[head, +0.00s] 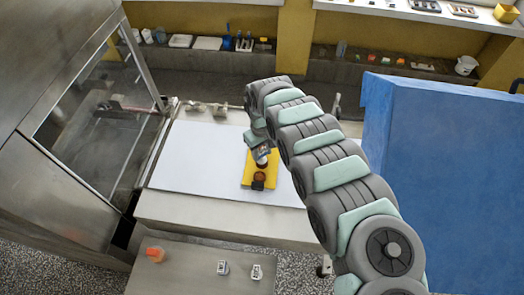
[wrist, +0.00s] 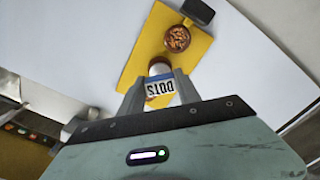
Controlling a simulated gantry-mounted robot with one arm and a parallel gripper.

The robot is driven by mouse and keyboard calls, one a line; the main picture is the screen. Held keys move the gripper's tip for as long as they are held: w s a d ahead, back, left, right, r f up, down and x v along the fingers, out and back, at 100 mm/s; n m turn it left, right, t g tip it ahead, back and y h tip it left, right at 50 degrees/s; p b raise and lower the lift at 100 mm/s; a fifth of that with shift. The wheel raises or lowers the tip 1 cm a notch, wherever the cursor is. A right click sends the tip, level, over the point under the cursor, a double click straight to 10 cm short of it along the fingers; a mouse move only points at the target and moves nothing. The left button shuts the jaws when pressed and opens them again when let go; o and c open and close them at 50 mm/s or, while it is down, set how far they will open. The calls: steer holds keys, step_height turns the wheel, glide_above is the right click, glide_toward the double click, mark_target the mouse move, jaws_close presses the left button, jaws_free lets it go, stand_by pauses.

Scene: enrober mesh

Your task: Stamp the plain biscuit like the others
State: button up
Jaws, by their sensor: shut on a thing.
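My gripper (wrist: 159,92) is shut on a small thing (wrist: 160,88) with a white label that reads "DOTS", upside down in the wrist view. The held thing is over the yellow board (wrist: 143,47); whether it touches anything beneath I cannot tell. A brown rim shows just past it, partly hidden. Beyond it on the board is a round brown thing (wrist: 177,38) with a lumpy orange-brown top, perhaps a biscuit. A dark block (wrist: 198,12) is at the board's far edge. In the head view my gripper (head: 262,153) is above the yellow board (head: 248,170).
The board lies on a large white surface (head: 195,160). A front bench carries an orange thing (head: 155,254) and two small grey-white pieces (head: 223,267) (head: 257,271). A blue block (head: 445,170) stands right of my arm, and a steel cabinet (head: 50,75) stands left.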

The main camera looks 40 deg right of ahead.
steer(key=shift+f, duration=0.45)
stand_by(1.6)
step_height(320, 180, up, 3)
steer(key=p, duration=0.3)
steer(key=shift+r, duration=0.2)
steer(key=shift+r+p, duration=1.7)
steer(key=shift+r, duration=0.25)
steer(key=shift+f, duration=0.1)
